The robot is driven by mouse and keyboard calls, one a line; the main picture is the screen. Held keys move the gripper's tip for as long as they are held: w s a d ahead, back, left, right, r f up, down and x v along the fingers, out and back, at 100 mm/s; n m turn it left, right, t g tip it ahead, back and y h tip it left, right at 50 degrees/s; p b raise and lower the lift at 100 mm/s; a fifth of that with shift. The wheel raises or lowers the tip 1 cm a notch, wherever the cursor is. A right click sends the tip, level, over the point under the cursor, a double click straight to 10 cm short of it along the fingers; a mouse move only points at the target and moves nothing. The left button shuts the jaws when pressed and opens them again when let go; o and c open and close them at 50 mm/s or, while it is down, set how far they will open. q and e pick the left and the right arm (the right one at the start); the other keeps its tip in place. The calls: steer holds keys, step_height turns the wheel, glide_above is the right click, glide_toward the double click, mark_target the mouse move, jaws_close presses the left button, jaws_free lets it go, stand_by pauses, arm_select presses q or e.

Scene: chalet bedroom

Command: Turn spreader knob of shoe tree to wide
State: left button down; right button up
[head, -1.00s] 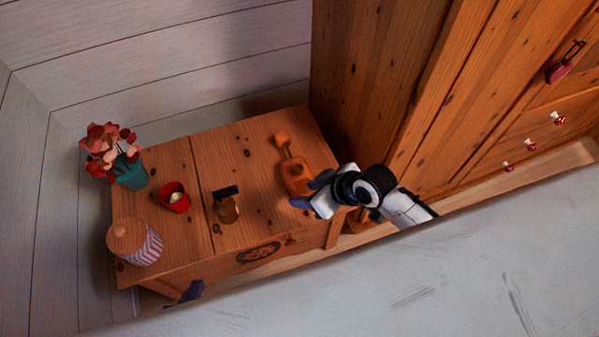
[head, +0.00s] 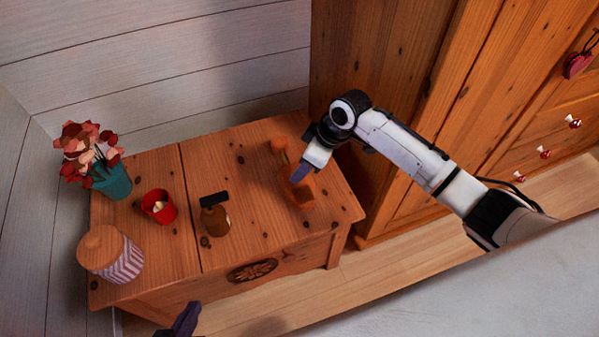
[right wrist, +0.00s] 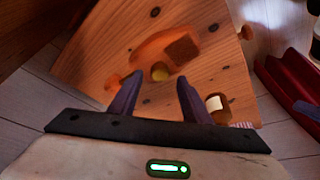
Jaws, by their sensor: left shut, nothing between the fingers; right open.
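The wooden shoe tree (head: 303,194) lies on the chest top near its right end, partly hidden by my right gripper in the head view. My left gripper (head: 188,317) is shut and empty, low in front of the chest. The knob's setting cannot be read.
On the chest (head: 150,295) stand a striped jar (head: 120,265), a red cup (head: 158,207), a flower pot (head: 112,182) and a brown item with a black top (head: 216,220). A tall wooden wardrobe (head: 380,60) rises close on the right.

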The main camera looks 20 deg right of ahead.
steer(key=shift+b+x, duration=0.3)
steer(key=shift+x, duration=1.1)
